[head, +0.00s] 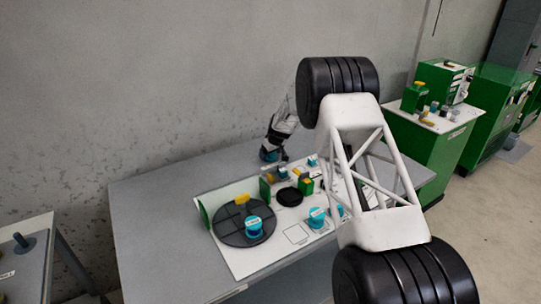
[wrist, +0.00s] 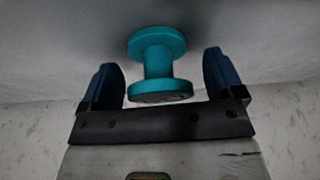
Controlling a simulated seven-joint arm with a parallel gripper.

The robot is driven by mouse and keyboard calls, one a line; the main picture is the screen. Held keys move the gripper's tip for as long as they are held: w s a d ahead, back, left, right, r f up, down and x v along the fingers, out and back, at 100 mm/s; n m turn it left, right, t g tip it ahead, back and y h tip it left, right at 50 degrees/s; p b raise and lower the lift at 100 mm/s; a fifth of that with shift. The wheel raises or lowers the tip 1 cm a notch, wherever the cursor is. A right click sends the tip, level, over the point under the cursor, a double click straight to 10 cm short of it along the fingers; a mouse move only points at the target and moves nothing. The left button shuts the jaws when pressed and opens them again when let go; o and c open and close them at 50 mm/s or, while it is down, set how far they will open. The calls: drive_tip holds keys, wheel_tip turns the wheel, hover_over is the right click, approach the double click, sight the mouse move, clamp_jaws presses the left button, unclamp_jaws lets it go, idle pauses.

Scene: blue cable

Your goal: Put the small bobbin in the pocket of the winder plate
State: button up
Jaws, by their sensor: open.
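A teal bobbin (wrist: 158,65), with two round flanges and a narrower core, shows between the two dark blue fingers of my gripper (wrist: 165,80) in the wrist view. The fingers are apart, with a gap on each side of the bobbin. In the head view my gripper (head: 274,146) is low over the back of the table, with a teal patch at its tip. A dark round plate (head: 229,231), apparently the winder plate, lies on a white board at the table's front left. A larger teal bobbin (head: 254,228) stands on it. I cannot make out the pocket clearly.
The white board (head: 245,262) also carries a black disc (head: 289,197), green and yellow blocks (head: 306,185), and more teal parts (head: 317,217). The grey table (head: 150,205) is bare to the left. Green cabinets (head: 430,140) stand at right.

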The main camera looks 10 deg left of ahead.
drive_tip(key=shift+c, duration=0.3)
drive_tip(key=c, duration=1)
drive_tip(key=shift+r, duration=0.2)
drive_tip(key=shift+r, duration=4.85)
